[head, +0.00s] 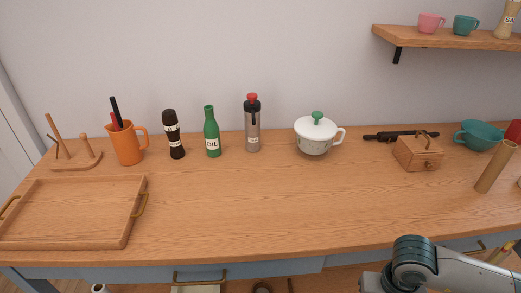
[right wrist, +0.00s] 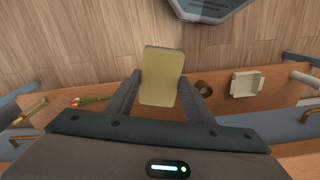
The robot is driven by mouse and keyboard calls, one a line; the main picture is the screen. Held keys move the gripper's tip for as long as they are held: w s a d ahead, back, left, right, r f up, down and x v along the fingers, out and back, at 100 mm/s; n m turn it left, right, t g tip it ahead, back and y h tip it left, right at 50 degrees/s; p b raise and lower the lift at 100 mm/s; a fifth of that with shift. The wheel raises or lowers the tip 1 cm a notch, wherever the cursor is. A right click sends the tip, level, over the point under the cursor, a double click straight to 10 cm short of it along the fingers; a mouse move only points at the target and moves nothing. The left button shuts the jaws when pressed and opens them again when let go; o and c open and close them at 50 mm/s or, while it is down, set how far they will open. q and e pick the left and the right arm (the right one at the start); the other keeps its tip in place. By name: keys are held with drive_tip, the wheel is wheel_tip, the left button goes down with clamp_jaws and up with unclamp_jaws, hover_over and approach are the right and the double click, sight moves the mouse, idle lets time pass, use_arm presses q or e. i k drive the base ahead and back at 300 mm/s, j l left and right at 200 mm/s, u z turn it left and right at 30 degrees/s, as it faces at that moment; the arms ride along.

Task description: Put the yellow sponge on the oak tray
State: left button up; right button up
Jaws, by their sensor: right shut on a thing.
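The yellow sponge (right wrist: 162,75) is held between the two fingers of my right gripper (right wrist: 161,88) in the right wrist view, with wooden floor behind it. It stays clear of any surface as far as this view shows. The oak tray (head: 72,208) lies empty on the left end of the counter in the head view, with a brass handle at each side. In the head view only part of my right arm shows at the lower right; its gripper and the sponge are out of that view. My left gripper is in neither view.
Along the counter's back stand an orange mug (head: 128,143), a dark grinder (head: 173,134), an oil bottle (head: 212,134), a flask (head: 252,124) and a white lidded pot (head: 315,138). A wooden box (head: 417,154) is farther right. The counter's middle is clear. A low shelf holds a white container (right wrist: 246,84).

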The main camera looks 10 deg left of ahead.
sight(100, 211)
drive_tip(key=k+j, duration=0.15)
drive_tip(key=j, duration=0.45)
drive_tip(key=k+j+u, duration=0.1)
drive_tip(key=j, duration=0.5)
drive_tip(key=k+j, duration=0.15)
drive_tip(key=j, duration=0.5)
drive_tip(key=k+j, duration=0.15)
drive_tip(key=j, duration=0.45)
drive_tip(key=k+j+u, duration=0.1)
drive_tip(key=j, duration=0.5)
drive_tip(key=k+j, duration=0.1)
drive_tip(key=j, duration=0.55)
drive_tip(key=u, duration=0.05)
